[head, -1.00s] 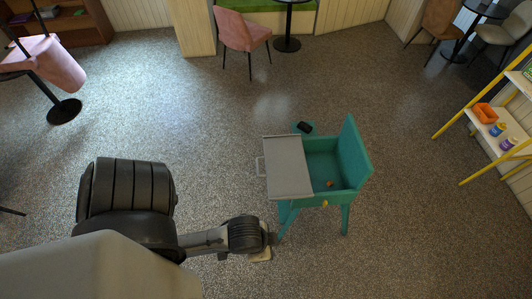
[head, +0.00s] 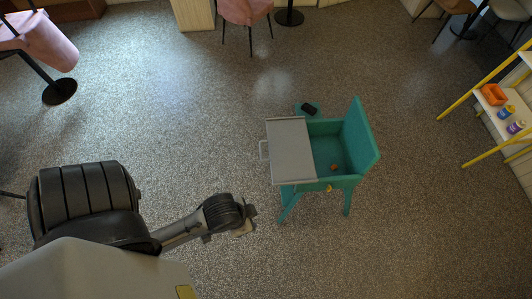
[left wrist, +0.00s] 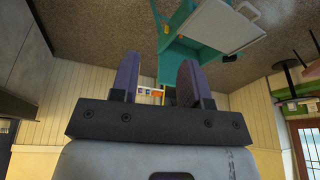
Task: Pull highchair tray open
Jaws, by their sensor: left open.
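The teal highchair (head: 362,140) stands upright on the floor right of centre in the head view. Its grey tray (head: 291,151) covers the left part of the seat, and a pale loop handle (head: 264,150) sticks out from the tray's left edge. In the left wrist view the tray (left wrist: 222,26) and handle (left wrist: 248,11) show upper right, beyond the fingers. My left gripper (head: 246,221) is below and left of the tray, apart from it. In the left wrist view its two fingers (left wrist: 157,80) are spread with nothing between them. My right gripper is not in view.
A small dark item (head: 309,109) lies behind the highchair, and a small orange-brown item (head: 334,167) is in its seat. A yellow-framed shelf (head: 496,103) stands at right. A pink chair (head: 245,12) is at the back. The floor left of the handle is clear.

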